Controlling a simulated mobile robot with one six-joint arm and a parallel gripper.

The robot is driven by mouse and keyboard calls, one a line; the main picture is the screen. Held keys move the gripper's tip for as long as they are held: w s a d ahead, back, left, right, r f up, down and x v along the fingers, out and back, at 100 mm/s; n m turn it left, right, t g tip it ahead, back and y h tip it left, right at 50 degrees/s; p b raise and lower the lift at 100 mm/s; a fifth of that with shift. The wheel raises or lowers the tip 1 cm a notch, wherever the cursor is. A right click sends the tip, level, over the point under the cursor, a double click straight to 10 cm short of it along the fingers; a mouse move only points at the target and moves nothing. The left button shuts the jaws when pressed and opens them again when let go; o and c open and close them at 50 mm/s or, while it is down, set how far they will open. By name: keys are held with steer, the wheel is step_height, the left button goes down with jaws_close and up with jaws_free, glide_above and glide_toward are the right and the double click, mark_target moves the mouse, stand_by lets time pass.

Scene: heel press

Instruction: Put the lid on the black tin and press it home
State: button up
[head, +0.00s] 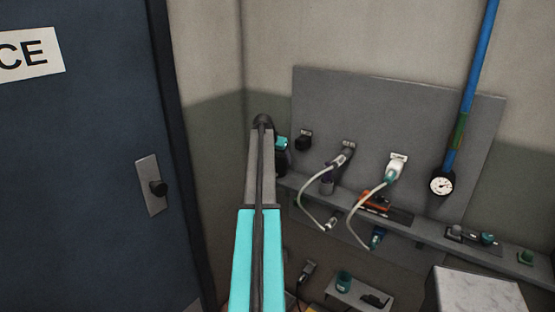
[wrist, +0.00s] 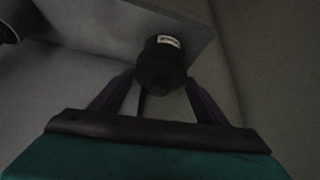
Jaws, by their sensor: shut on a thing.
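In the wrist view, a black, round-sided thing with a white label, which looks like the black tin (wrist: 168,49), stands just beyond my fingers. My gripper (wrist: 162,82) is shut on a dark round piece at the near end of it, which appears to be the lid (wrist: 160,77). Both are so dark that I cannot tell where the lid ends and the tin begins, or whether the lid is seated. In the head view, my gripper (head: 282,143) shows as a small teal part beside my arm, with a black shape below it; my arm hides the rest.
A grey wall panel (head: 430,110) carries plugs, cables and a gauge (head: 442,182). A narrow shelf (head: 420,228) below it holds several small items. A blue pipe (head: 475,70) runs down at right. A dark door (head: 80,150) stands at left, and a pale block (head: 480,290) at lower right.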

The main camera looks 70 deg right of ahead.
steer(key=shift+f+b, duration=0.35)
steer(key=shift+f, duration=0.4)
stand_by(1.8)
steer(key=o, duration=0.9)
steer(key=shift+o, duration=0.4)
steer(key=shift+o, duration=0.9)
steer(key=shift+r, duration=0.25)
steer(key=shift+r+p, duration=1.3)
steer(key=shift+r, duration=2.05)
steer(key=shift+d, duration=0.1)
